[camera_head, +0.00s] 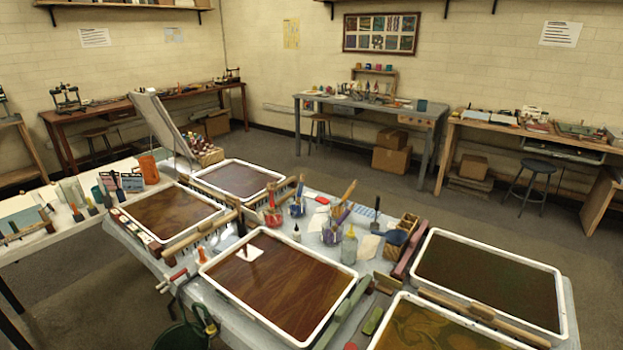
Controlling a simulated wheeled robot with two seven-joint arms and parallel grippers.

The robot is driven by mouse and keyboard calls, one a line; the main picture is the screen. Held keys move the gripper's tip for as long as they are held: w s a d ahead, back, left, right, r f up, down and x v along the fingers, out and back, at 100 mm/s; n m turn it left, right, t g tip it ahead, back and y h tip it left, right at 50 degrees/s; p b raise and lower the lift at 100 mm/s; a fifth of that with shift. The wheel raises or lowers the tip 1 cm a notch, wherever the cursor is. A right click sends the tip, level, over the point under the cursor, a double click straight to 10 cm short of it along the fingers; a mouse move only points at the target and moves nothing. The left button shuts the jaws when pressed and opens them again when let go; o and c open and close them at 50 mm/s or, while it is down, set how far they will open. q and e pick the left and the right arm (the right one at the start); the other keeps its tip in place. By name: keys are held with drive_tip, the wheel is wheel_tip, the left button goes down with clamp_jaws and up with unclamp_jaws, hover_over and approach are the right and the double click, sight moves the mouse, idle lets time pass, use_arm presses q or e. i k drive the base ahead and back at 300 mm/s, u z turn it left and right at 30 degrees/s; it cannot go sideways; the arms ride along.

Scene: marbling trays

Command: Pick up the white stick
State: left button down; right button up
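A small white piece (249,252) lies in the front middle marbling tray (262,337), near its upper left part. It looks like a short white stick or block with a bright patch around it; it is too small to tell its exact shape. The tray has a white rim and holds brown marbled liquid. No other clear white stick shows. Neither of my grippers is in view.
More white-rimmed trays stand around, at the right (563,300), at the left (122,208) and behind (281,175). Jars with brushes, including a red jar (272,217), and a clear bottle (349,246) crowd the table middle. A rolling-pin-like tool (190,240) lies at the left.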

sight(99, 178)
drive_tip(key=u, duration=0.4)
drive_tip(key=k, duration=0.55)
drive_tip(key=u, duration=1.8)
drive_tip(key=i, duration=1.35)
drive_tip(key=u, duration=0.6)
drive_tip(key=i, duration=1.35)
drive_tip(key=z, duration=1.35)
drive_tip(key=i, duration=1)
drive_tip(key=z, duration=3.7)
